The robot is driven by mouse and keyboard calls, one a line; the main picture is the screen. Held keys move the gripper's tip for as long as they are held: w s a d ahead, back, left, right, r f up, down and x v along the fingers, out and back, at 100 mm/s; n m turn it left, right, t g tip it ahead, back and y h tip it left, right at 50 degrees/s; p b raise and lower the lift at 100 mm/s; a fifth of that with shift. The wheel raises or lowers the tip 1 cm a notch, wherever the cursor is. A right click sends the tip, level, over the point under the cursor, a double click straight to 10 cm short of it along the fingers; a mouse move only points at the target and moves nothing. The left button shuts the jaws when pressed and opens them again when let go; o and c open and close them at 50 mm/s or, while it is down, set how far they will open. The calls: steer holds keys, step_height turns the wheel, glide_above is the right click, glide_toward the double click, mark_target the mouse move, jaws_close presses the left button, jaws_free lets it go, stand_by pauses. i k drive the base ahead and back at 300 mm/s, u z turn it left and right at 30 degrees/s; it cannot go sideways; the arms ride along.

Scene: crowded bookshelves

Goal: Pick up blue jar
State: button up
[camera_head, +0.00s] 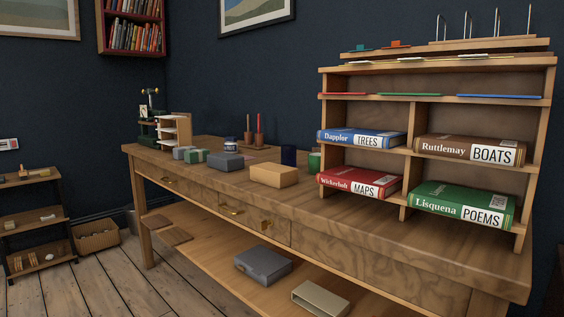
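A small jar (230,145) with a dark blue body and a pale band stands upright toward the back of the long wooden desk. A plain dark blue cylinder (288,155) stands upright farther right, near the shelf unit. I cannot tell for sure which of the two is the blue jar. Both stand on the wooden desk (345,225). My gripper is not in view.
A tan box (274,175), a grey box (226,162) and a green box (194,156) stand in front. Candlesticks (259,136) stand behind. A bookshelf unit (412,140) fills the desk's right. Floor (120,280) at front left is clear.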

mark_target(288, 153)
steer(key=z, duration=0.25)
steer(key=k, duration=0.25)
steer(key=u, duration=0.9)
steer(key=i, duration=0.8)
steer(key=u, duration=0.05)
